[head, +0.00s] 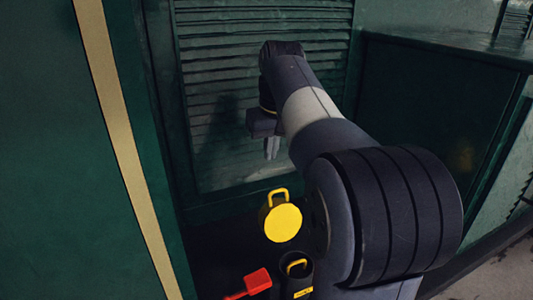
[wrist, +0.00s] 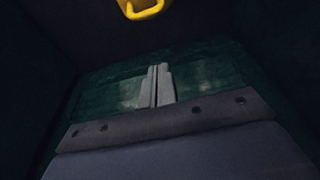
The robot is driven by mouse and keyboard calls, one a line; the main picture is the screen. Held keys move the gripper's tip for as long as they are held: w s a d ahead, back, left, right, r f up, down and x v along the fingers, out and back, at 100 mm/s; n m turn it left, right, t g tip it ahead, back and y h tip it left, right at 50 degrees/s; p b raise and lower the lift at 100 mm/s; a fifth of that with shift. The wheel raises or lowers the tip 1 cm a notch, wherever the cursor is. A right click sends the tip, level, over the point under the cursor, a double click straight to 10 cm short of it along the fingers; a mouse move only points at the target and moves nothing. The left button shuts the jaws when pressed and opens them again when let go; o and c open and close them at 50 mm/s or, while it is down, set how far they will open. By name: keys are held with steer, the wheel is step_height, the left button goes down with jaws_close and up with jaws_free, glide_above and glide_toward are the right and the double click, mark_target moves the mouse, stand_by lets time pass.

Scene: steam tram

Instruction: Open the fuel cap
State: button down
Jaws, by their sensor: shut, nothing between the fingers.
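A round yellow cap (head: 283,223) with a yellow loop handle (head: 278,196) on its upper edge shows low in the middle of the head view. I take it for the fuel cap; whether it is open or closed I cannot tell. My gripper (head: 272,148) is above and behind it, fingers pointing down, apart from the cap. In the wrist view, my gripper (wrist: 159,86) has its fingers together with nothing between them. A yellow loop (wrist: 143,8) shows at that view's top edge; which handle it is I cannot tell.
A dark cylinder (head: 298,278) with a yellow handle and a red lever (head: 253,283) sit in front of the cap. A green louvred panel (head: 215,110) stands behind, a green wall (head: 60,170) at left and a green box (head: 430,100) at right. The recess is narrow.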

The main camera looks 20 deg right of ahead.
mark_target(281, 204)
steer(key=shift+s+f, duration=0.35)
steer(key=shift+f, duration=0.85)
steer(key=shift+s+f, duration=0.4)
steer(key=shift+f, duration=0.85)
steer(key=shift+s+f, duration=0.35)
steer(key=shift+f, duration=0.85)
steer(key=shift+s+r+t+b, duration=0.1)
steer(key=shift+s+t+b, duration=0.4)
steer(key=shift+s+b, duration=0.35)
steer(key=shift+s+r, duration=0.25)
steer(key=shift+s, duration=0.25)
steer(key=shift+s+r, duration=0.25)
steer(key=shift+s, duration=0.25)
